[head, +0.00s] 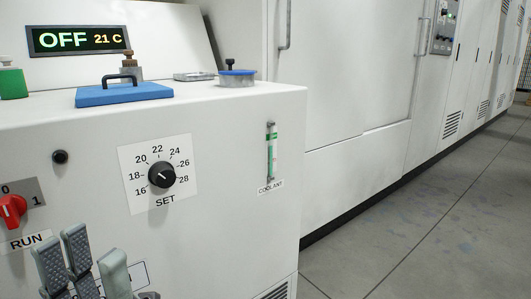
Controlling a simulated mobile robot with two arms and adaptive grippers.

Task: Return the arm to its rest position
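My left gripper (88,265) is at the bottom left, in front of the white machine cabinet (225,190). Its grey fingers point up, with textured pads showing on two of them. A gap shows between these and the lighter finger, and nothing is seen held there. The fingers cover part of a framed label low on the panel. The lower part of the gripper is cut off by the picture edge. My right gripper is not in view.
The panel has a red RUN switch (12,210) left of the gripper and a black SET dial (161,174) above it. A blue lid (125,94) with a handle lies on top. The display (78,39) reads OFF, 21 C. Open floor (430,220) lies at right.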

